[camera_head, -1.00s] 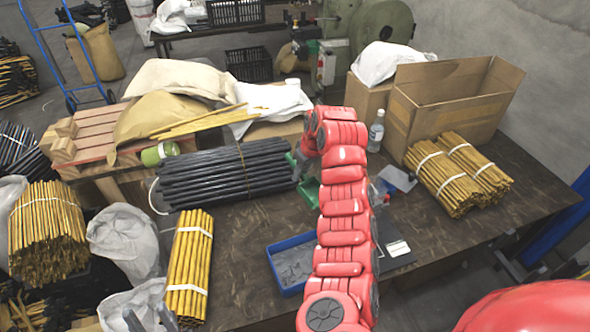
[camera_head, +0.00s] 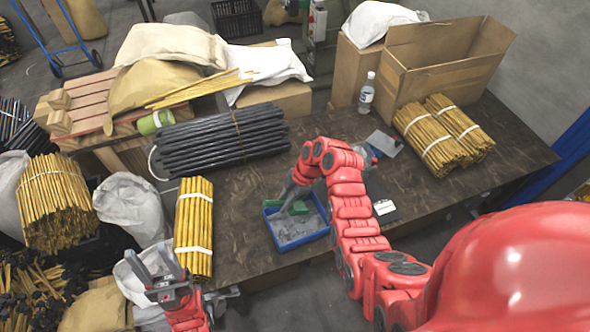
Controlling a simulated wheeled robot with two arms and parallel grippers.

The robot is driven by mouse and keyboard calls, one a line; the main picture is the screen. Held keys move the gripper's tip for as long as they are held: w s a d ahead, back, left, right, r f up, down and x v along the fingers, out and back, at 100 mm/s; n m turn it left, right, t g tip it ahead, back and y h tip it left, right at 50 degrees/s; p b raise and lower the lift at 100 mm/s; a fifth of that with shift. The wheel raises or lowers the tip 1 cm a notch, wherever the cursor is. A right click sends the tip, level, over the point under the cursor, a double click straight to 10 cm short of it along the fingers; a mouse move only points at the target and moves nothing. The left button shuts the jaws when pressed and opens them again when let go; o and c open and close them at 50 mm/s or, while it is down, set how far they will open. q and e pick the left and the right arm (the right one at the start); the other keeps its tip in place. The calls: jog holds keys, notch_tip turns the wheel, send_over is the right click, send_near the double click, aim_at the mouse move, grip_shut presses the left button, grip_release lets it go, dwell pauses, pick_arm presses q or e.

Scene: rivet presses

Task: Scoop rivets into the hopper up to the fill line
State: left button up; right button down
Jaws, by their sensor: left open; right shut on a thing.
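A blue tray (camera_head: 277,240) with grey small contents, likely rivets, sits on the dark table near its front edge. A green scoop (camera_head: 299,208) is at the far side of the tray, over or in the contents; I cannot tell how deep. My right gripper (camera_head: 287,205) is shut on the scoop, its fingers pointing down into the tray area. My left gripper (camera_head: 165,285) is open and empty at the lower left, in front of a yellow rod bundle. I cannot make out a hopper or fill line; the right arm hides part of the table.
A black rod bundle (camera_head: 222,138) lies behind the tray. A bottle (camera_head: 367,93) and an open cardboard box (camera_head: 445,75) stand at the back right. Bare table lies left of the tray.

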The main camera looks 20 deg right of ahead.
jog(key=shift+s+a+r+n, duration=0.15)
jog(key=shift+s+a+n, duration=0.2)
jog(key=shift+a, duration=0.2)
jog(key=shift+a+g, duration=0.15)
jog(key=shift+g, duration=0.15)
jog(key=shift+s+f, duration=0.1)
jog(key=shift+f, duration=0.25)
jog(key=shift+d+f+b, duration=0.2)
jog(key=shift+f+b, duration=0.25)
jog(key=shift+f, duration=1.15)
jog(key=shift+d+f+b, duration=0.15)
jog(key=shift+f+b, duration=0.3)
jog(key=shift+f, duration=1.1)
jog(key=shift+d+f+b, duration=0.2)
jog(key=shift+f+b, duration=0.25)
jog(key=shift+f, duration=1.15)
jog(key=shift+a+h+p, duration=0.2)
jog(key=shift+h+p, duration=0.3)
jog(key=shift+p, duration=0.2)
jog(key=shift+f+h, duration=0.3)
jog(key=shift+h, duration=0.3)
jog(key=shift+a+r+h+p, duration=0.1)
jog(key=shift+r+h+p, duration=0.2)
jog(key=shift+r+p, duration=0.6)
jog(key=shift+h, duration=0.8)
jog(key=r+p, duration=0.1)
jog(key=r, duration=0.1)
jog(key=a+r+p, duration=0.1)
jog(key=r+p, duration=0.1)
jog(key=shift+r, duration=0.25)
